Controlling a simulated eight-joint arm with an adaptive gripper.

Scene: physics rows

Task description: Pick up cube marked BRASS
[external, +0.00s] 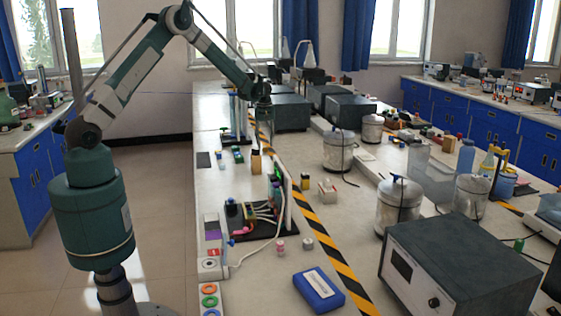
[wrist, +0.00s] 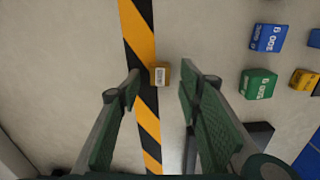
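A small brass-coloured cube (wrist: 160,74) with a pale label lies at the right edge of the striped tape in the wrist view. The writing on its label is too small to read. A yellow-brown block that looks like the same cube (external: 256,163) shows on the bench below my gripper in the external view. My gripper (wrist: 160,92) is open and empty. Its two green fingers stand to either side of the cube in the picture, with the cube between and beyond their tips. In the external view my gripper (external: 264,128) hangs pointing down above the bench.
A blue cube (wrist: 268,38), a green cube (wrist: 258,84) and a yellow block (wrist: 304,80) lie to the right. Black and yellow striped tape (wrist: 147,125) runs along the bench. An upright panel with wiring (external: 283,200) stands nearer the external camera.

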